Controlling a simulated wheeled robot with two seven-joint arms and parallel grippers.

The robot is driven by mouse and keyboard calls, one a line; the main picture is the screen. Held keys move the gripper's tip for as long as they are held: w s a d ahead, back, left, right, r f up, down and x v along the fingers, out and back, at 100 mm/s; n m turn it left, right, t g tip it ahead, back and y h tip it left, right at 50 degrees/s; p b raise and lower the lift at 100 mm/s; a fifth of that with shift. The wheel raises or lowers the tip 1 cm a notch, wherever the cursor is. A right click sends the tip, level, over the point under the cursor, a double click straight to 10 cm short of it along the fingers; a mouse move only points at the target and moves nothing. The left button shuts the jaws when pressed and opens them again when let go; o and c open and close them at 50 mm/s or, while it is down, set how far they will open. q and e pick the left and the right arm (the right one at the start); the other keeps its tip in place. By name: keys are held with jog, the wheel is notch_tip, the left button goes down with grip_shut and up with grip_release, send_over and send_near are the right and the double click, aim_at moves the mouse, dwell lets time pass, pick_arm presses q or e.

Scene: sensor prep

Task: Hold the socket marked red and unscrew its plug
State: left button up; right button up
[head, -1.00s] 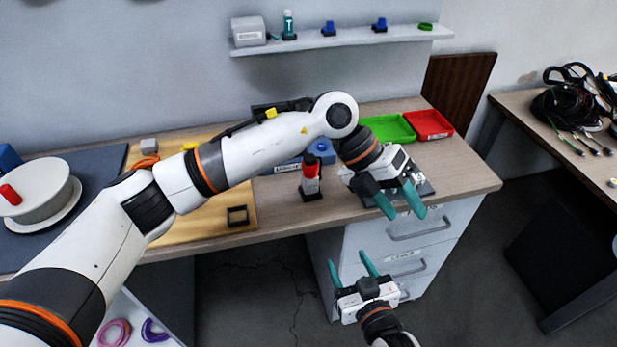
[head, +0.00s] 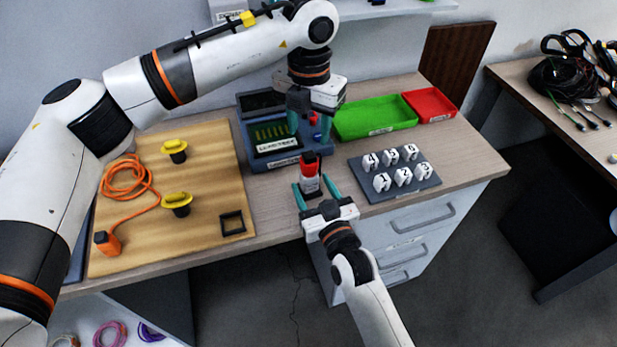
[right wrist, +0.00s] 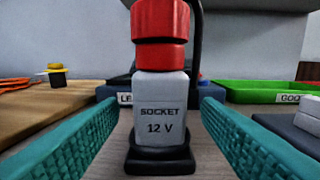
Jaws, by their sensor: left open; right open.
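The socket (right wrist: 160,112) is a pale block marked "SOCKET 12 V" on a black foot (right wrist: 160,160). It stands upright near the table's front edge and also shows in the head view (head: 311,186). A red, two-tier plug or cap (right wrist: 160,22) sits on its top; it is also in the head view (head: 309,160). My right gripper (head: 315,190) is open, its teal fingers on either side of the socket body with gaps visible in the right wrist view (right wrist: 160,128). My left gripper (head: 309,125) is open, pointing down, just behind and above the red top, apparently empty.
A dark blue "LED" tester case (head: 262,160) stands behind left. A numbered block rack (head: 375,188) is close on the right. Green (head: 372,118) and red (head: 430,104) trays lie behind right. A wooden board (head: 205,150) with yellow knobs and an orange cable lies left.

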aim_at(306, 175)
jog(key=shift+x, duration=2.25)
grip_shut()
